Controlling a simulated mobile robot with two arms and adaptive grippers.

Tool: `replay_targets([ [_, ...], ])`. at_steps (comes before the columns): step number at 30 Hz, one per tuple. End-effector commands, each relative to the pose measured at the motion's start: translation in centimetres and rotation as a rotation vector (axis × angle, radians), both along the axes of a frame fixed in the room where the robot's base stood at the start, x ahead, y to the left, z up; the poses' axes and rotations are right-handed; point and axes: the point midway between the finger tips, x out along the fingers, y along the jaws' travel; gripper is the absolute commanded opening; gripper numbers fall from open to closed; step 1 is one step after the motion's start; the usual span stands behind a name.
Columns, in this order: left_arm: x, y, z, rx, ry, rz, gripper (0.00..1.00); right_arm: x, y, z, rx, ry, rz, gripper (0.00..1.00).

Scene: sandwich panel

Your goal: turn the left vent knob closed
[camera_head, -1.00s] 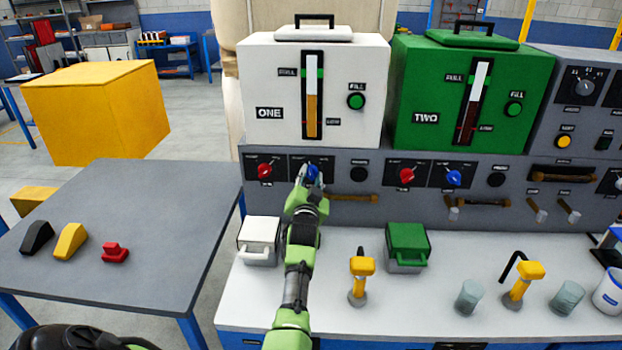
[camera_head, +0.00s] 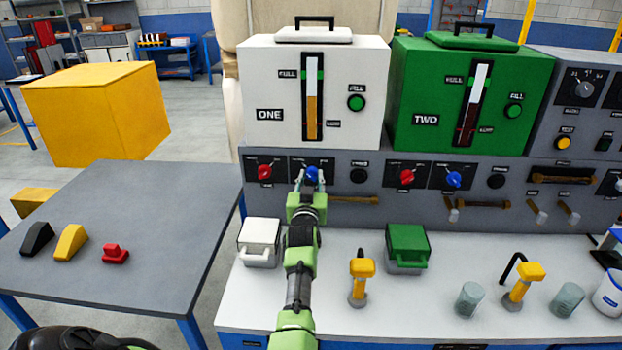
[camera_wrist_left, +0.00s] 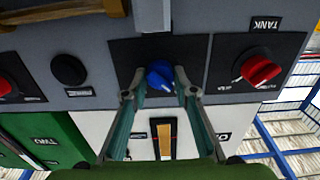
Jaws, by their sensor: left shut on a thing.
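The left vent knob is a blue knob (camera_head: 312,172) on a black plate in the grey panel, below the white tank marked ONE (camera_head: 270,70). My left gripper (camera_head: 309,181) reaches up to it from the front, one finger on each side. In the left wrist view, which is upside down, the blue knob (camera_wrist_left: 160,76) sits between the fingertips of the left gripper (camera_wrist_left: 161,88), which is shut on it. The label by this knob is hidden or too small to read. My right gripper is not in view.
A red knob (camera_head: 265,172) sits close left of the blue one and a black knob (camera_head: 359,175) close right. A brown-gripped bar (camera_head: 355,199) juts out below right. A white lidded box (camera_head: 259,240) and a yellow-topped tap (camera_head: 361,275) stand on the counter beside my arm.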

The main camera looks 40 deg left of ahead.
Motion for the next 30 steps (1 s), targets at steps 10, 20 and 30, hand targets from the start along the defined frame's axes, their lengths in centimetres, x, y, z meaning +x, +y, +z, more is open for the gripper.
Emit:
replay_targets([
  [10, 0.1, 0.1, 0.6, 0.0, -0.012, 0.001, 0.05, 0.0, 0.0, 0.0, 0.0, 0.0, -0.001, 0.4],
  [20, 0.0, 0.0, 0.2, -0.001, -0.006, 0.0, 0.43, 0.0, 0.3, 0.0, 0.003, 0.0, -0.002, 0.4],
  [30, 0.1, 0.0, 3.3, 0.0, -0.008, 0.0, 0.43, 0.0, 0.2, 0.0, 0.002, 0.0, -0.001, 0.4],
])
